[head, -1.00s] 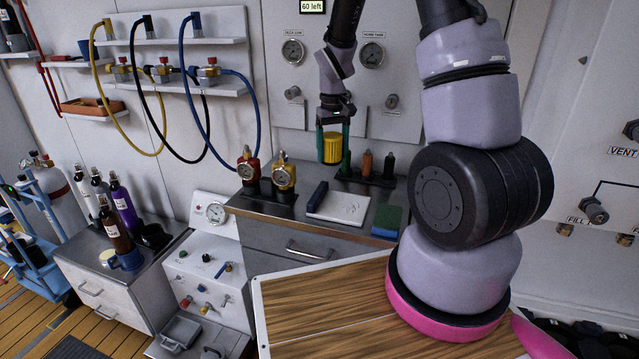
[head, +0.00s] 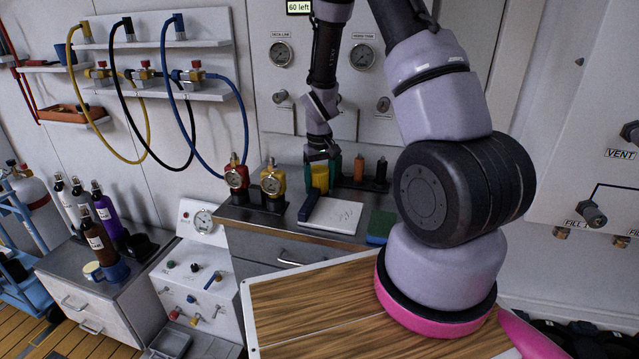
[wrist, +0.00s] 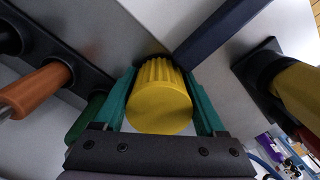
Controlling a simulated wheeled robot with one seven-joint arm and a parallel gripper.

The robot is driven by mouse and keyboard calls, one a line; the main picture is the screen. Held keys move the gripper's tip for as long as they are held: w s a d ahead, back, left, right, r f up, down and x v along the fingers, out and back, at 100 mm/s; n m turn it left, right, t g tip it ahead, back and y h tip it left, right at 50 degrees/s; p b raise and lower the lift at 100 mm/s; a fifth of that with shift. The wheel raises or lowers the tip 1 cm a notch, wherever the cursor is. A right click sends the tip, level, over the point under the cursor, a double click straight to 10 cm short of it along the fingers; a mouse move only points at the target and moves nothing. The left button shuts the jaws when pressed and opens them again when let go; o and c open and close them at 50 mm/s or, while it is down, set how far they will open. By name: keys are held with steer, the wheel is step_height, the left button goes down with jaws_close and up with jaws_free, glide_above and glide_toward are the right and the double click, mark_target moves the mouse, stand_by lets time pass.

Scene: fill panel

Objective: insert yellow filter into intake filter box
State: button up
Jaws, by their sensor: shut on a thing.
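The yellow filter (head: 320,176) is a ribbed upright cylinder low over the grey counter, left of a dark tool rack. My gripper (head: 321,182) points down and is shut on it. In the wrist view the teal fingers of my gripper (wrist: 160,88) press the sides of the yellow filter (wrist: 160,107). A dark ring shows around its far end. I cannot tell whether the filter rests on it or hangs just above. I cannot make out for sure which thing is the intake filter box.
A dark blue bar (head: 309,202) and a white notepad (head: 333,215) lie in front. Orange (head: 358,169) and black (head: 381,171) cylinders stand in the rack. A wooden board (head: 310,310) is nearer me.

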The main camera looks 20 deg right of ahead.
steer(key=shift+f, duration=0.1)
steer(key=o, duration=1.5)
